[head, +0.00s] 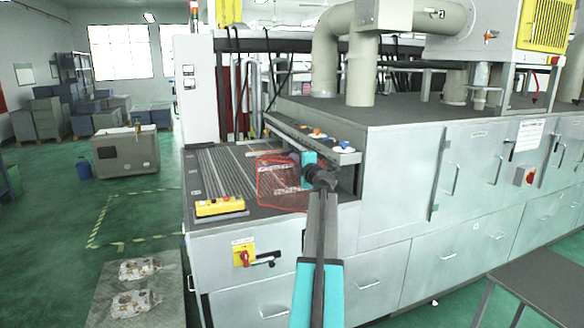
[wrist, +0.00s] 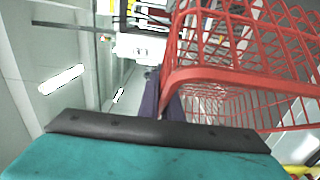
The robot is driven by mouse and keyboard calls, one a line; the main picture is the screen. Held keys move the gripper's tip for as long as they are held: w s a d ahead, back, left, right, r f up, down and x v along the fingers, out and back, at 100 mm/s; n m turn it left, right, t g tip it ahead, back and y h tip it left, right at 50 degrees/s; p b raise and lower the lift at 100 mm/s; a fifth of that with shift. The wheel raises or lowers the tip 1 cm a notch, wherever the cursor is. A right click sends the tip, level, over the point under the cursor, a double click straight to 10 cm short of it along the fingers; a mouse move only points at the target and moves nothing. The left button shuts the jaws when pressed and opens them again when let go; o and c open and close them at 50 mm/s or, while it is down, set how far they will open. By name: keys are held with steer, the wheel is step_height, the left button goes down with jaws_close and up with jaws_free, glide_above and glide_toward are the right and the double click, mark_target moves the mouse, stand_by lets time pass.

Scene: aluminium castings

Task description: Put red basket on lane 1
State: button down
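The red basket (head: 281,188), an open wire mesh basket, is at the right front of the grooved lane bed (head: 222,168) of the machine. It shows large in the wrist view (wrist: 235,80), its rim running close past the fingers. My gripper (head: 308,168) reaches in from the front, at the basket's upper right side. In the wrist view the dark fingers (wrist: 163,100) are at the corner of the rim and appear shut on it. Whether the basket's bottom touches the bed I cannot tell. I cannot read which lane is lane 1.
A yellow button box (head: 220,206) sits at the bed's front left edge. A ledge with coloured buttons (head: 318,138) overhangs the bed's right side. The large machine housing (head: 440,165) stands to the right. The left part of the bed is clear.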

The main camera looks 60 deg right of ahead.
steer(key=shift+w, duration=0.1)
stand_by(0.3)
steer(key=shift+w+a, duration=0.15)
steer(key=shift+w, duration=0.3)
steer(key=shift+w+f, duration=0.1)
steer(key=shift+f, duration=0.05)
steer(key=shift+f+p, duration=0.45)
steer(key=shift+f, duration=1.15)
steer(key=shift+f, duration=0.15)
steer(key=c, duration=2)
jaws_free()
steer(key=shift+a, duration=0.1)
steer(key=shift+b+v, duration=1.15)
steer(key=shift+v, duration=4.85)
